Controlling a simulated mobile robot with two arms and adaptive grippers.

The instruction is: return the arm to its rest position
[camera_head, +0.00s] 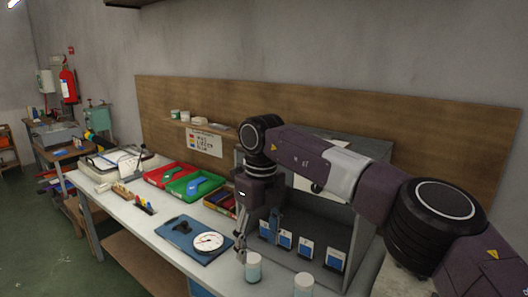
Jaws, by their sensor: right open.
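My right arm reaches in from the right side of the head view, bent at a dark round joint above the bench. My right gripper (241,249) hangs fingers down over the front part of the bench and is open. I see nothing held between its fingers, which are small and partly merge with the background. A pale cup-like container (253,269) stands just right of the fingertips in the picture; I cannot tell whether they touch. My left gripper is not in view.
A blue board (178,236) with a round white dial (208,242) lies left of the gripper. Behind are a red tray (160,177) and a green tray (184,190). A grey open cabinet (345,222) with blue-white cards stands behind my arm. Another pale container (303,284) is at front.

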